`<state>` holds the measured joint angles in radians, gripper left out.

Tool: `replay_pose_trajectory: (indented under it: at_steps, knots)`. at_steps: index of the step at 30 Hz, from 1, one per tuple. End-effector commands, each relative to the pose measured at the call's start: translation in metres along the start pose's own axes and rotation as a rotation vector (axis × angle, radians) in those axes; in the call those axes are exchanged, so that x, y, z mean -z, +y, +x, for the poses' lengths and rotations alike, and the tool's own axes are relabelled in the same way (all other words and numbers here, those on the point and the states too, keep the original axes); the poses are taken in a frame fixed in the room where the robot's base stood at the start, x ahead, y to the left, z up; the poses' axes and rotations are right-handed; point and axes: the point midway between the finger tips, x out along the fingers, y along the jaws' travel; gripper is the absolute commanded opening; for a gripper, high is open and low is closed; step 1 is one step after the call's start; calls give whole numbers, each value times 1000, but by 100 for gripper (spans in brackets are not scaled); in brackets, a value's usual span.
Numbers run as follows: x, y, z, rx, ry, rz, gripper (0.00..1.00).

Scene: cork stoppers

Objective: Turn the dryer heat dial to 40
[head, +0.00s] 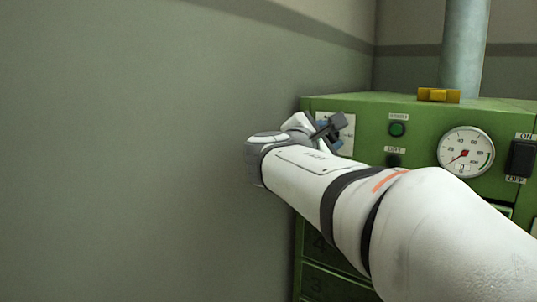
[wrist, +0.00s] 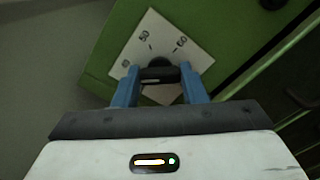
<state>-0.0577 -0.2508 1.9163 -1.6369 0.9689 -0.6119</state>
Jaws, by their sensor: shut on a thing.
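The heat dial's white scale plate (wrist: 196,57) is on the green dryer panel in the wrist view, turned on a slant, with marks 50 and 60 legible and another at its left corner too faint to read. My gripper (wrist: 159,76) has its two blue fingers shut on the dark dial knob (wrist: 158,75) in front of the plate. The knob's pointer setting cannot be made out. In the head view the plate (head: 347,119) shows partly behind my gripper (head: 328,132), and the knob is hidden there.
The green dryer (head: 415,112) carries a round gauge (head: 466,152), needle low, a green button (head: 397,129), a dark ON/OFF switch (head: 522,158) and a yellow block (head: 438,95) on top. A grey wall (head: 130,150) stands close at left.

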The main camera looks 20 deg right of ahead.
Motion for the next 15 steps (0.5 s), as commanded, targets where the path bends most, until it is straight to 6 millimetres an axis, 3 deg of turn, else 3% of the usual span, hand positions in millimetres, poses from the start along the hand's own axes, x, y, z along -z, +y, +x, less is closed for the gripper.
replay_pose_trajectory:
  at_steps: [15]
  knots:
    - [1, -2, 0, 4, -1, 196, 15]
